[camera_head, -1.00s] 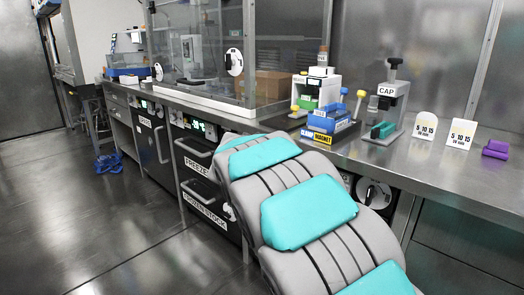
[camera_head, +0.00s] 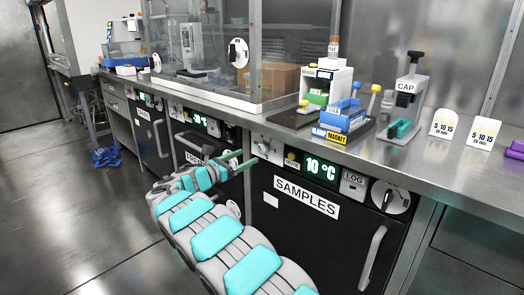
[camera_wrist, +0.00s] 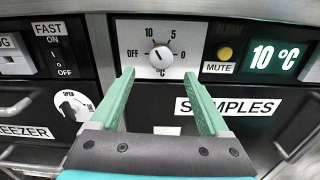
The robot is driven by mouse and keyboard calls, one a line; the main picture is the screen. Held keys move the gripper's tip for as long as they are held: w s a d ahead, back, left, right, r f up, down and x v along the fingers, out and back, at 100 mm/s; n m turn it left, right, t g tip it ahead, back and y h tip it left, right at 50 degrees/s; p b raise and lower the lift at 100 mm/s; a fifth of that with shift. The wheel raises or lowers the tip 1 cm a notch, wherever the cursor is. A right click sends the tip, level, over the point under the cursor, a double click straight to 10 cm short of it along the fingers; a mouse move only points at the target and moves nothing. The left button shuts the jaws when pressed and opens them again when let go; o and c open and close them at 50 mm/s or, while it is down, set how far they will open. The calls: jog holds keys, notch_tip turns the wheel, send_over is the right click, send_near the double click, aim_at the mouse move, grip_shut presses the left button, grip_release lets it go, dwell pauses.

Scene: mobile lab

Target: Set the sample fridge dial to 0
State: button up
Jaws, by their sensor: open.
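The sample fridge dial (camera_wrist: 161,57) is a white knob on a light panel marked OFF, 10, 5, 0 and °C. Its small dark mark appears to point up, toward the 10. The display (camera_wrist: 273,55) beside it reads 10 °C, and it also shows in the head view (camera_head: 321,170). My gripper (camera_wrist: 159,74) is open and empty, with one green finger on each side below the dial. The fingers do not appear to touch the knob. In the head view the dial (camera_head: 263,148) is just beyond the gripper (camera_head: 238,158).
A yellow MUTE button (camera_wrist: 225,53) is right of the dial panel. A round OPEN knob (camera_wrist: 74,105) and the freezer's FAST switch (camera_wrist: 52,50) are to the left. The steel counter (camera_head: 215,102) overhangs the fridge front.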

aim_at(261, 150)
jog(key=x, duration=0.7)
jog(key=shift+w+d, duration=0.15)
jog(key=shift+d, duration=0.05)
jog(key=shift+c, duration=0.4)
grip_shut()
